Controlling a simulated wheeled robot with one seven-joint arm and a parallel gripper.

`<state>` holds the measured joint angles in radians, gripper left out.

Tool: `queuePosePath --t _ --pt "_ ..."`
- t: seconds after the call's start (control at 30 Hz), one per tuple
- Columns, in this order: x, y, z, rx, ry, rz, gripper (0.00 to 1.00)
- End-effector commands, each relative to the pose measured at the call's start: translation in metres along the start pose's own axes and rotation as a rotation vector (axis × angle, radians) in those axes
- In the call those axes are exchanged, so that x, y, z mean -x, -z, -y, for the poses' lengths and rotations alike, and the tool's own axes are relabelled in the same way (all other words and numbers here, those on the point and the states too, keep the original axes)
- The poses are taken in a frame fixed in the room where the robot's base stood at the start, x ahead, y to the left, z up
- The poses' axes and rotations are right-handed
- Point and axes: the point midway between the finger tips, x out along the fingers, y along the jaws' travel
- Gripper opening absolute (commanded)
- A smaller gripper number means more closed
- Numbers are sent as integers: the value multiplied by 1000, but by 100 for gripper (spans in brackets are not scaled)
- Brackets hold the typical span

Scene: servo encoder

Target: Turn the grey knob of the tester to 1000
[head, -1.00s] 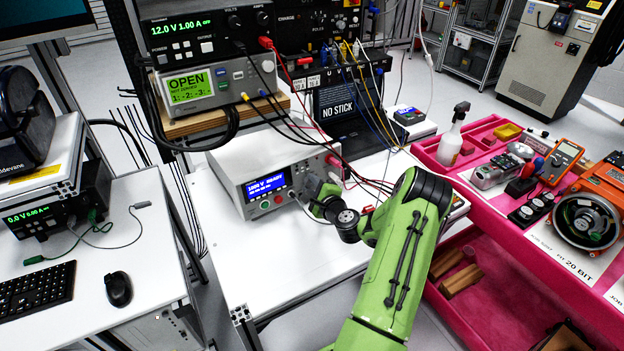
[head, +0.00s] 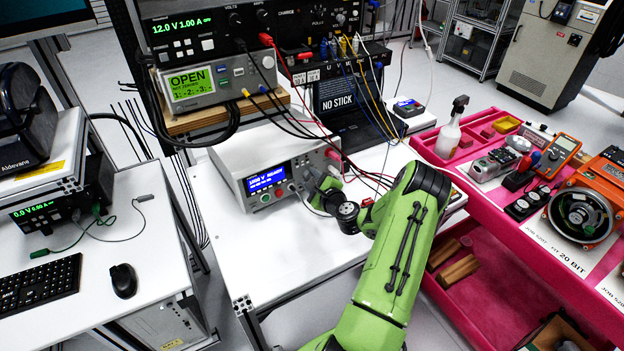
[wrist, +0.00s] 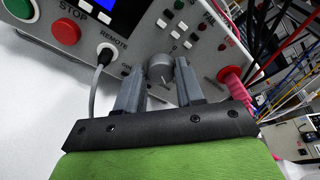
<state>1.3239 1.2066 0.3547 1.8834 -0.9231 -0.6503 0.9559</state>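The tester (head: 262,150) is a white box with a blue lit display (head: 265,180) on its front, standing on the white bench. The display's text ends in "READY"; its digits are too small to read surely. In the wrist view the grey knob (wrist: 160,68) is on the tester's front panel, right of the "REMOTE" socket. My gripper (wrist: 160,75) is at the panel, one finger on each side of the knob, with visible gaps between fingers and knob. In the head view my gripper (head: 322,190) hides the knob. The knob's pointer and scale are not readable.
A grey cable (wrist: 98,78) plugs into the socket left of my fingers. A red-pink plug (wrist: 234,82) is close on the right. Red and black leads hang over the tester's right end. The bench (head: 290,245) in front is clear. A pink tool cart (head: 480,215) stands right.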

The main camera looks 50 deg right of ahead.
Motion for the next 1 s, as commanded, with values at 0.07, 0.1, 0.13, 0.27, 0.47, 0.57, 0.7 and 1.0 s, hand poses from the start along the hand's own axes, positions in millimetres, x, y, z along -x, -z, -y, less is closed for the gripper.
queuePosePath --t 0.07,0.1,0.13,0.27,0.47,0.57,0.7,1.0 --pt "0 0 0 0 0 0 50" --pt "0 0 0 0 0 0 56" --pt "0 0 0 0 0 0 59" --pt "0 0 0 0 1 1 59" --pt "6 0 0 -2 0 1 59" --pt "26 1 0 -4 0 -2 59" --pt "66 3 -1 -7 2 -5 59" --pt "141 2 0 -4 3 -3 59"
